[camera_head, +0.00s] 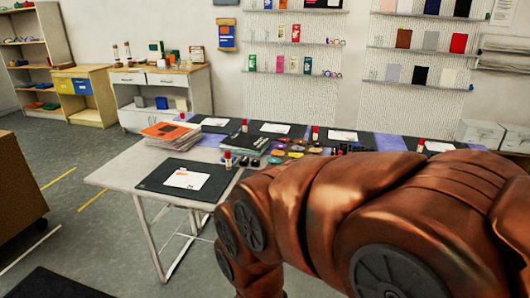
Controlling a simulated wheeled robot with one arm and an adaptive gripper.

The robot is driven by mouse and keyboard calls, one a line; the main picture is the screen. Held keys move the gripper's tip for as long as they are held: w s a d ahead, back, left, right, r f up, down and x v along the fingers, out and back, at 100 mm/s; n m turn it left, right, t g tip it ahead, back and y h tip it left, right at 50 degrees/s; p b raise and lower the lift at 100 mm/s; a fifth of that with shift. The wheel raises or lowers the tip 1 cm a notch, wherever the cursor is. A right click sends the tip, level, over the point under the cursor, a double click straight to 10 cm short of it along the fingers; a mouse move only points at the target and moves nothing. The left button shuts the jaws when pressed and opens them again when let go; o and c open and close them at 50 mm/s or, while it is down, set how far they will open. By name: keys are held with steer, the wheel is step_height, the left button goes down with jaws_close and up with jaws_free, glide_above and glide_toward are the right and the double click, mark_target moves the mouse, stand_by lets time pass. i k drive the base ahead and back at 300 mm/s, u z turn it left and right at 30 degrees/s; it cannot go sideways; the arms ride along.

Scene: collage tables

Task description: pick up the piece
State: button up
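Several small coloured pieces, yellow, red, orange and dark, lie in a cluster (292,149) near the middle of the table (118,172). They are too small to tell apart, and I cannot tell which one is the piece. My brown arm crosses the right foreground and hides the near right part of the table. My gripper is out of view, so its place relative to the pieces does not show.
A black mat (160,187) with a white sheet (187,180) lies at the table's near left. Behind it is a paper stack with an orange top (166,131). A red-capped glue stick (228,160) stands nearby. Shelves and cabinets line the back wall.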

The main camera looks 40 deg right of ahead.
mark_target(276, 152)
steer(key=k, duration=0.65)
steer(key=z, duration=0.65)
steer(key=i, duration=0.65)
steer(key=z, duration=0.55)
steer(key=i, duration=0.75)
steer(key=u, duration=0.95)
steer(key=i, duration=1.05)
steer(key=u, duration=0.25)
